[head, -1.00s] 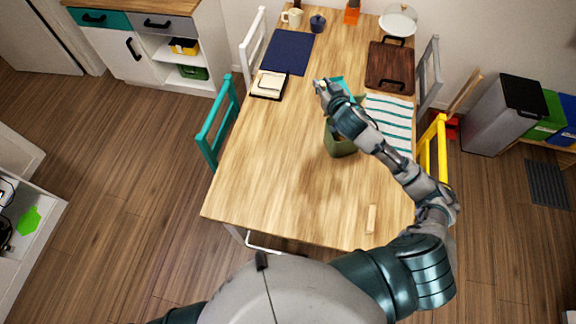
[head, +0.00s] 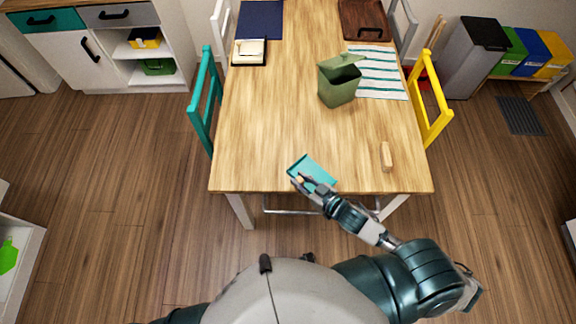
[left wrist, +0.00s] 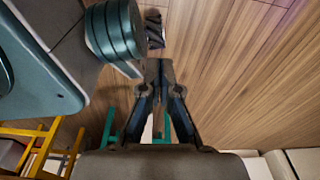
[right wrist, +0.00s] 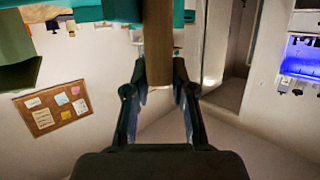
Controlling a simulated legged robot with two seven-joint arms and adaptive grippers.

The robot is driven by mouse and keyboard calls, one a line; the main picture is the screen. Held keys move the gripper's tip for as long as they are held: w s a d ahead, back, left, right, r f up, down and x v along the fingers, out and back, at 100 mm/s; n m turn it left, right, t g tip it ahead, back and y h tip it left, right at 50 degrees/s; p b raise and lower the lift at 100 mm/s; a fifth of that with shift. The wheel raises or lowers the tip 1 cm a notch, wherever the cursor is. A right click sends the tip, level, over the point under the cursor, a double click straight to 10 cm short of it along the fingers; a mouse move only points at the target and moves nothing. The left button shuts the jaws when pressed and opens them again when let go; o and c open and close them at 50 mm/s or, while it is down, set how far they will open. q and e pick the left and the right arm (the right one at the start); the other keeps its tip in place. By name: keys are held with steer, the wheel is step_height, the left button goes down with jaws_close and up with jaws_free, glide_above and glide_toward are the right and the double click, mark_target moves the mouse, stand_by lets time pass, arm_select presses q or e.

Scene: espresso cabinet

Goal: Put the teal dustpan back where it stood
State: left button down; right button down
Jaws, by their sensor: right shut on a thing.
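The teal dustpan (head: 313,168) is at the table's front edge in the head view. My right gripper (head: 301,181) is shut on its wooden handle, which shows between the fingers in the right wrist view (right wrist: 158,45). Whether the pan touches the tabletop or hangs just above it, I cannot tell. My left gripper is out of the head view; in the left wrist view its fingers (left wrist: 158,68) are together and hold nothing visible.
A green open-lidded bin (head: 339,88) stands on the table (head: 270,125) beside a striped cloth (head: 380,75). A small wooden piece (head: 386,157) lies at the front right. Teal (head: 205,105) and yellow (head: 432,105) chairs flank the table. Its left-middle top is clear.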

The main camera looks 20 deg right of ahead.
steer(key=shift+s+a+f, duration=0.15)
steer(key=shift+s+f, duration=0.2)
steer(key=shift+s, duration=0.15)
steer(key=shift+w+a, duration=0.15)
steer(key=shift+a, duration=0.05)
steer(key=w+a+f, duration=0.1)
steer(key=w, duration=0.4)
steer(key=w+f, duration=0.2)
steer(key=w, duration=0.3)
steer(key=w+a+f+b, duration=0.1)
steer(key=w, duration=0.4)
steer(key=shift+w+a+f, duration=0.1)
steer(key=shift+a+f, duration=0.05)
steer(key=shift+a, duration=0.15)
steer(key=shift+f, duration=0.4)
arm_select(q)
steer(key=shift+w+a+r, duration=0.1)
steer(key=shift+w+a, duration=0.15)
steer(key=shift+w, duration=0.3)
steer(key=shift+w+a+r, duration=0.1)
steer(key=shift+w+a, duration=0.1)
steer(key=shift+w, duration=0.3)
arm_select(e)
steer(key=shift+a, duration=0.25)
